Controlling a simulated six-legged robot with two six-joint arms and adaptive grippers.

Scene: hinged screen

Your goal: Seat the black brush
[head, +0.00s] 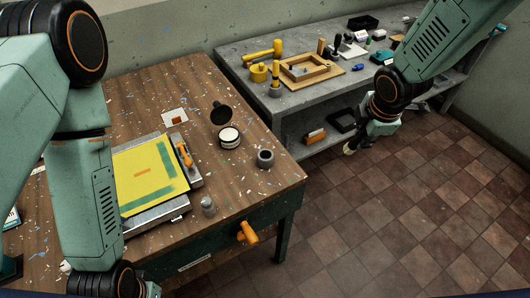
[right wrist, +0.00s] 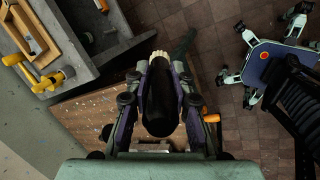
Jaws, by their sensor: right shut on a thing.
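My right gripper (right wrist: 160,75) is shut on the black brush (right wrist: 160,100). In the right wrist view its dark rounded body lies between the fingers, with pale bristles at the far end. In the head view the right gripper (head: 368,136) hangs over the tiled floor, right of the wooden table, and the pale brush tip (head: 350,149) points down and left. A small dark round cup (head: 265,158), open at the top, stands near the table's right corner, apart from the brush. My left arm reaches the bottom left edge; its fingers are out of view.
The wooden table (head: 240,105) bears a yellow hinged screen (head: 142,172), an open round tin (head: 229,137) and a small grey jar (head: 208,206). An orange handle (head: 247,232) sticks out in front. A grey bench (head: 245,62) with tools stands behind.

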